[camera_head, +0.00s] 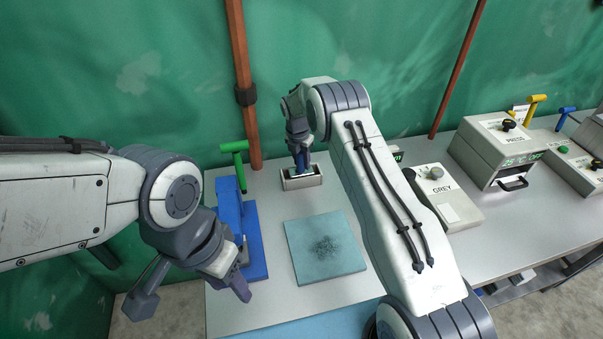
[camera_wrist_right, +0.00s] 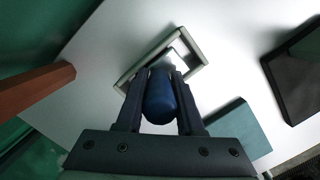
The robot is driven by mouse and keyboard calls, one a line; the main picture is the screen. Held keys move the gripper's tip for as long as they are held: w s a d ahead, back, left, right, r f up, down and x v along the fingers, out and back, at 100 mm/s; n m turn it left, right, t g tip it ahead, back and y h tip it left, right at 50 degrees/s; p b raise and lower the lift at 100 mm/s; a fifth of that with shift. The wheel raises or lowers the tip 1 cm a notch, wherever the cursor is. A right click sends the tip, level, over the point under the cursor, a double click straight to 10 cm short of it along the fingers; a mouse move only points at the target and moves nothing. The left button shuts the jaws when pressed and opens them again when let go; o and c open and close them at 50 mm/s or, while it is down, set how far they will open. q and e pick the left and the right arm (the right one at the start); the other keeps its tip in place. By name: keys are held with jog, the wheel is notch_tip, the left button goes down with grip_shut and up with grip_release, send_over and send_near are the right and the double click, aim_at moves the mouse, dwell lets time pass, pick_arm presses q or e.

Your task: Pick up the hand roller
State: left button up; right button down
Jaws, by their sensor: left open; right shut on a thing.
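The hand roller's blue handle (camera_wrist_right: 161,97) stands between the two fingers of my right gripper (camera_wrist_right: 160,100) in the right wrist view. My right gripper (camera_head: 302,168) is shut on it over a small grey holder (camera_head: 303,183) at the back of the table. The holder's open frame also shows in the right wrist view (camera_wrist_right: 133,76). The roller's lower end is at the holder's opening; I cannot tell if it still rests there. My left gripper (camera_head: 195,281) is open and empty at the left, near the blue stand's lower end.
A blue stand (camera_head: 256,255) with a green handle (camera_head: 234,148) is at the table's left. A teal pad (camera_head: 326,247) with a dark speckled patch lies mid-table. A brown pole (camera_head: 242,80) rises behind.

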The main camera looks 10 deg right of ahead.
jog(key=shift+r, duration=0.15)
dwell(0.8)
jog(key=shift+w+r+b, duration=0.1)
jog(key=shift+r+b, duration=0.35)
jog(key=shift+r, duration=0.05)
jog(key=r, duration=0.1)
jog(key=r+b, duration=0.1)
jog(key=r, duration=0.1)
jog(key=shift+s+d+r+b, duration=0.1)
jog(key=shift+s+d+b, duration=0.15)
jog(key=shift+s+b, duration=0.1)
jog(key=s+d+r+b, duration=0.4)
jog(key=s+d+r, duration=0.2)
jog(key=s, duration=0.3)
jog(key=shift+d+r, duration=0.2)
jog(key=shift+r, duration=0.1)
